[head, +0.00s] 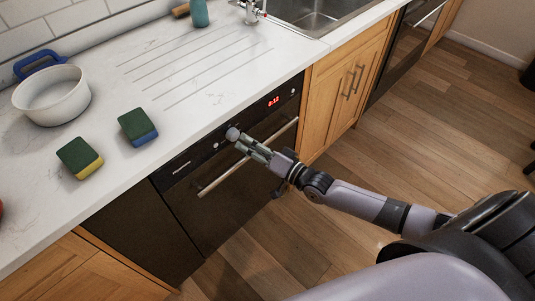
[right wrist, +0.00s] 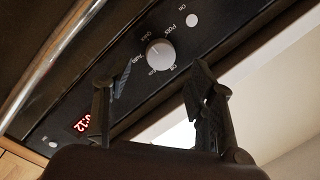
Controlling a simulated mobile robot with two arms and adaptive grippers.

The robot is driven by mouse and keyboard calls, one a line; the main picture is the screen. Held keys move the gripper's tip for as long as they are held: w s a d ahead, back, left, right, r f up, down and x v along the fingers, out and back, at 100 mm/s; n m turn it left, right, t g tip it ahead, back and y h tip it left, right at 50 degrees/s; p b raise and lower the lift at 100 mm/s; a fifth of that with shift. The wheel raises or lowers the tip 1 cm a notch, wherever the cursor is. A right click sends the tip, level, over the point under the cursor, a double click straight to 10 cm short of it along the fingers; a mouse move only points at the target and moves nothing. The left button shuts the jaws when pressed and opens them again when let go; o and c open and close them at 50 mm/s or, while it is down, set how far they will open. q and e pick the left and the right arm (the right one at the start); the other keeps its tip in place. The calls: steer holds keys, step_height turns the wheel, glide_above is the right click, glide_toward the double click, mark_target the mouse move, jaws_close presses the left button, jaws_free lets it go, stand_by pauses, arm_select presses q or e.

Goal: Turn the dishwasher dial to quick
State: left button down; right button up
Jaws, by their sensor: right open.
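The dishwasher (head: 232,172) is a black built-in front under the counter, with a control panel along its top edge. Its dial (head: 232,133) is a round pale knob on that panel. In the right wrist view the dial (right wrist: 160,54) has a small mark and tiny white labels around it, too blurred to read surely. My right gripper (head: 242,142) is at the panel, close to the dial. In the right wrist view its fingers (right wrist: 158,84) are spread, with the dial ahead between them and no visible contact. My left gripper is not in view.
A metal handle bar (head: 248,158) crosses the dishwasher front below the panel. A red display (head: 273,100) and a round white button (right wrist: 193,20) flank the dial. Two sponges (head: 138,127) and a white pot (head: 52,95) are on the counter. The floor at right is clear.

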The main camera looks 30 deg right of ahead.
steer(key=v, duration=0.8)
steer(key=s+d+f+n+g+h, duration=0.1)
steer(key=s+d+f+g+h, duration=0.15)
steer(key=f, duration=0.65)
steer(key=s+d+f+n+g+h, duration=0.1)
steer(key=s+d+f+h, duration=0.15)
steer(key=f, duration=0.75)
steer(key=s+d+f+n+g+h, duration=0.15)
steer(key=s+f, duration=0.25)
steer(key=f, duration=0.5)
steer(key=s+a+f+n+g, duration=0.1)
steer(key=s+a+f+g, duration=0.1)
steer(key=s+f, duration=0.4)
steer(key=s+a+f+n+g+h, duration=0.1)
steer(key=s+f+g, duration=0.3)
steer(key=s, duration=1)
steer(key=s+a+f+n+g, duration=0.2)
steer(key=s+a+f+g, duration=0.1)
steer(key=s+f, duration=0.5)
steer(key=s+g, duration=0.1)
steer(key=s, duration=0.2)
steer(key=shift+f+h, duration=0.15)
steer(key=shift+h, duration=0.2)
steer(key=shift+w, duration=0.1)
